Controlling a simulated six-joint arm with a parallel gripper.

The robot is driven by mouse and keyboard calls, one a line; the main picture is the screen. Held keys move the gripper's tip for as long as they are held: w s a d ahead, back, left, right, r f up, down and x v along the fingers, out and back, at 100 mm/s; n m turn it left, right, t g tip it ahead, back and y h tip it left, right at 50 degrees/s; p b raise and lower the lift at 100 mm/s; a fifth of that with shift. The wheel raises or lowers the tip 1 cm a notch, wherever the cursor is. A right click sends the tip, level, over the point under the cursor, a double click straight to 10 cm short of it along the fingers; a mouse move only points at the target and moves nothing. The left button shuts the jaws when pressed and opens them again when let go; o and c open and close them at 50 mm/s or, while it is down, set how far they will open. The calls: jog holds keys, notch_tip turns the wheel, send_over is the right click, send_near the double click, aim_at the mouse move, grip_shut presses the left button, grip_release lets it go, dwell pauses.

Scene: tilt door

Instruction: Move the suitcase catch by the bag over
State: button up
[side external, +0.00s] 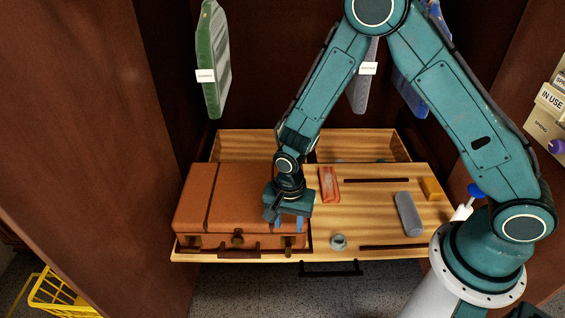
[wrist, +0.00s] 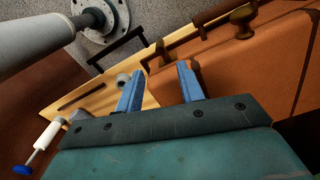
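An orange-brown suitcase (side external: 225,200) lies shut on the left of the wooden drawer board (side external: 365,215). Its front edge bears a handle (side external: 238,253), a middle catch (side external: 238,237) and a left catch (side external: 194,241); the right catch (side external: 288,241) is just below my fingers. In the wrist view the middle catch (wrist: 242,20) and a further dark catch (wrist: 159,52) show near the fingertips. My gripper (side external: 290,222) is at the suitcase's front right corner. In the wrist view its blue fingers (wrist: 158,78) are apart with nothing clearly held. Contact with the suitcase cannot be told.
A red item (side external: 328,185), grey cylinder (side external: 408,214), yellow block (side external: 430,189) and grey ring (side external: 338,242) lie right of the suitcase. Labelled bag-like panels, one green (side external: 211,70) and one grey (side external: 361,85), hang behind. A dark drawer handle (side external: 330,270) juts out in front.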

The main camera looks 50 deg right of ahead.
aim_at(289, 245)
jog(key=shift+f, duration=6.1)
grip_shut()
